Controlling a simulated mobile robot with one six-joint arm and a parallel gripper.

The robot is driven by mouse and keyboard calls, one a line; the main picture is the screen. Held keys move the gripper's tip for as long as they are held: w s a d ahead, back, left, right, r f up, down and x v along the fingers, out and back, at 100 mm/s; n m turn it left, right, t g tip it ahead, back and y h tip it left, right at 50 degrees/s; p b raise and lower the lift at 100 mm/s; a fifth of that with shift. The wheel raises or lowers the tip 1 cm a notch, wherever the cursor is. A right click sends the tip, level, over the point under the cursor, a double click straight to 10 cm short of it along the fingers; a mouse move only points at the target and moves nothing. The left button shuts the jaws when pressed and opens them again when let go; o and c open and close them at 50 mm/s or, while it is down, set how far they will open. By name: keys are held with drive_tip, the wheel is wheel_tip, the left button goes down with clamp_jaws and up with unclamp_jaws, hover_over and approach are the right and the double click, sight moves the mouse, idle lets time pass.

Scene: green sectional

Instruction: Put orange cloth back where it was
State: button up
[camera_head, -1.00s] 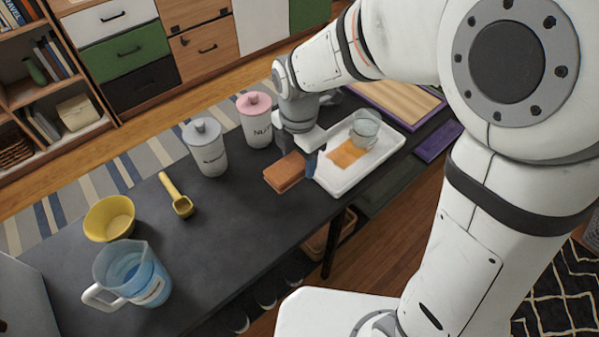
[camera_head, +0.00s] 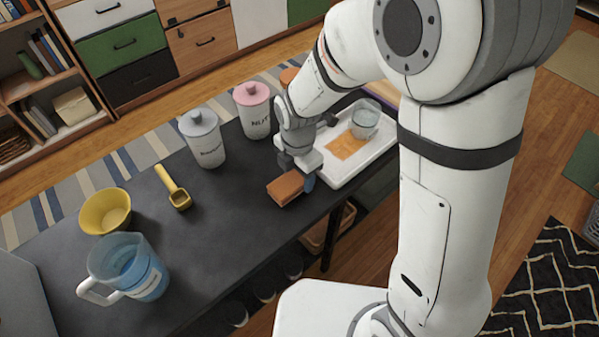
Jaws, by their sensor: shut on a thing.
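Whether the piece touches the tabletop I cannot tell. A flat, lighter orange patch (camera_head: 346,147) lies in the tray, beside a clear glass (camera_head: 365,118); whether it is cloth or a spill is unclear.
A pink-lidded canister (camera_head: 254,117) and a grey-lidded canister (camera_head: 204,146) stand behind my gripper. A yellow scoop (camera_head: 177,193), a yellow bowl (camera_head: 102,211) and a blue measuring jug (camera_head: 130,268) stand at left. The table's middle is clear.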

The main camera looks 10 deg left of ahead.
sight(298, 176)
drive_tip(key=shift+f, duration=0.2)
drive_tip(key=o, duration=0.9)
drive_tip(key=shift+o, duration=0.2)
wheel_tip(298, 176, up, 12)
drive_tip(key=p, duration=0.1)
drive_tip(key=shift+r+p, duration=0.2)
drive_tip(key=shift+p, duration=0.15)
drive_tip(key=s+d+r+m, duration=0.1)
drive_tip(key=s+d+m, duration=0.2)
drive_tip(key=d+m, duration=0.4)
drive_tip(key=s+d+r+m+t, duration=0.1)
drive_tip(key=s+d+r+m, duration=0.1)
drive_tip(key=d+m, duration=0.5)
drive_tip(key=s+d+r+m+t, duration=0.1)
drive_tip(key=s+d+r+m, duration=0.1)
drive_tip(key=d+m, duration=0.6)
drive_tip(key=s+m, duration=0.1)
drive_tip(key=m, duration=0.4)
drive_tip(key=shift+s+m, duration=0.35)
drive_tip(key=shift+m, duration=0.05)
drive_tip(key=shift+d, duration=0.1)
